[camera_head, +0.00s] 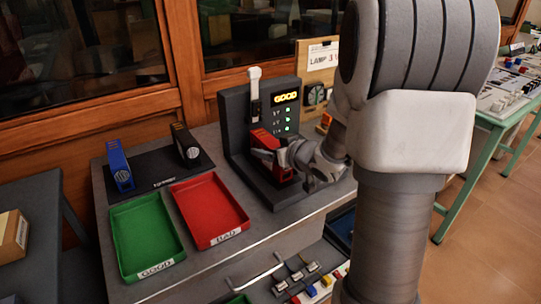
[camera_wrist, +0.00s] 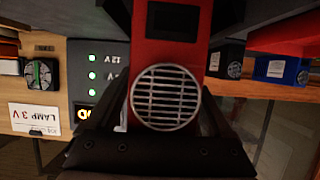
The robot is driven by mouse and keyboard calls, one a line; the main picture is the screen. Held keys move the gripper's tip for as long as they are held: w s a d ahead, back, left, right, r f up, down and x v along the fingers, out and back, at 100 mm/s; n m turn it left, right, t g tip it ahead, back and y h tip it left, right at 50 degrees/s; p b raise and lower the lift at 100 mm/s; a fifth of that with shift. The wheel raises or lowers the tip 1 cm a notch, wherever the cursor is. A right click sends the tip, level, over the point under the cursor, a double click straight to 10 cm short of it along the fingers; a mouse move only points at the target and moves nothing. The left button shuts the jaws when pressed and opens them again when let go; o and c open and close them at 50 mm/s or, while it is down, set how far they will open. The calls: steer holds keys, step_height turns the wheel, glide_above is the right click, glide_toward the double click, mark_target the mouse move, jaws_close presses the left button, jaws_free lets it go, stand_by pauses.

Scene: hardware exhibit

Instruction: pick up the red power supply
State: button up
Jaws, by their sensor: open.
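The red power supply (camera_head: 265,138) sits in the dark grey tester (camera_head: 235,125), whose display reads GOOD with green lamps lit. My gripper (camera_head: 283,156) is at its front, partly hiding it in the head view. In the wrist view, which is upside down, the red power supply (camera_wrist: 167,52) fills the middle with its round fan grille facing me. My gripper (camera_wrist: 163,115) is open, its dark fingers on either side of the supply's body. I cannot tell whether they touch it.
A green tray (camera_head: 146,235) marked GOOD and a red tray (camera_head: 208,208) marked BAD lie left of the tester. Behind them, a blue supply (camera_head: 119,165) and a black supply (camera_head: 185,145) stand on a dark mat. A LAMP 3V board (camera_head: 317,62) stands behind.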

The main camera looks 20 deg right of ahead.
jaws_close()
stand_by(1.2)
